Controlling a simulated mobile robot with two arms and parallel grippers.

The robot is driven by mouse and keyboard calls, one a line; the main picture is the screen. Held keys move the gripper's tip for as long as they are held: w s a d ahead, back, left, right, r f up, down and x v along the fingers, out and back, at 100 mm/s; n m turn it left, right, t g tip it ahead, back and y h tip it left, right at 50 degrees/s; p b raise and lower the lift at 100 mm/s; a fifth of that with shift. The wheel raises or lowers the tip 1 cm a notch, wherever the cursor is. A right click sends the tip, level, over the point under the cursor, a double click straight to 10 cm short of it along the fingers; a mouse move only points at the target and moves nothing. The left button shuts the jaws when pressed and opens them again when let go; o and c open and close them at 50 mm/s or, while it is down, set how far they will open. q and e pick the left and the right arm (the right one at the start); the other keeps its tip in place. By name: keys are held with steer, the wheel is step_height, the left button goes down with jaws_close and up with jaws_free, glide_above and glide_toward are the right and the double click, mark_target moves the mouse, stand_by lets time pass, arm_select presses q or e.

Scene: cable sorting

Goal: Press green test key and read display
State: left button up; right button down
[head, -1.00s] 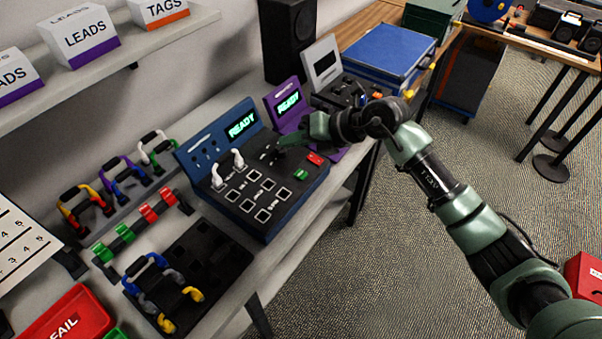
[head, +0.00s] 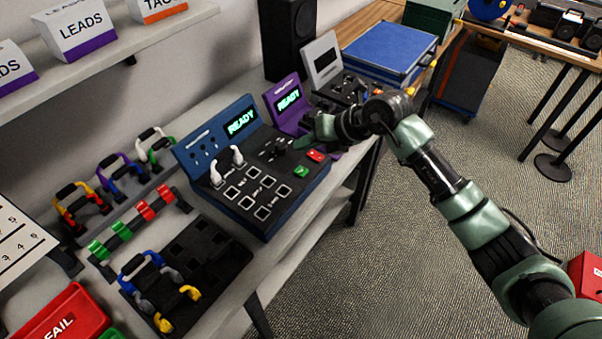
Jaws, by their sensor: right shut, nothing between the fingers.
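The blue tester (head: 253,206) stands on the grey bench, its sloped back panel carrying a display (head: 241,122) that reads READY in green. The green key (head: 301,172) is at the right of its top face, beside a red key (head: 317,156). A white cable lead (head: 217,175) stands in the tester's sockets. My right gripper (head: 290,147) is shut and empty, low over the tester's far right part, behind the green key and apart from it. Its fingertips are small and partly hidden against the dark panel. My left gripper is out of view.
A purple tester (head: 284,97), also showing READY, and a grey tester (head: 321,60) stand just beyond. A black rack (head: 210,243) and coloured cable leads lie to the left. A red FAIL tray (head: 62,318) is at the lower left.

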mark_target(305, 172)
arm_select(q)
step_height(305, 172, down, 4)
steer(key=b, duration=0.3)
arm_select(e)
step_height(305, 172, down, 6)
arm_select(q)
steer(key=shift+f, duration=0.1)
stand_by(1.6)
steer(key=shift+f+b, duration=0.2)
steer(key=shift+b, duration=0.25)
arm_select(e)
steer(key=shift+f, duration=0.35)
arm_select(q)
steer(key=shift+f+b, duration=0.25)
steer(key=shift+b, duration=0.05)
arm_select(e)
steer(key=shift+f, duration=0.45)
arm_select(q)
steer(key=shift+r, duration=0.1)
arm_select(e)
steer(key=shift+r, duration=0.15)
arm_select(q)
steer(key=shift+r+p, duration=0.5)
steer(key=shift+p, duration=0.1)
arm_select(e)
steer(key=shift+r, duration=0.65)
steer(key=shift+r, duration=0.15)
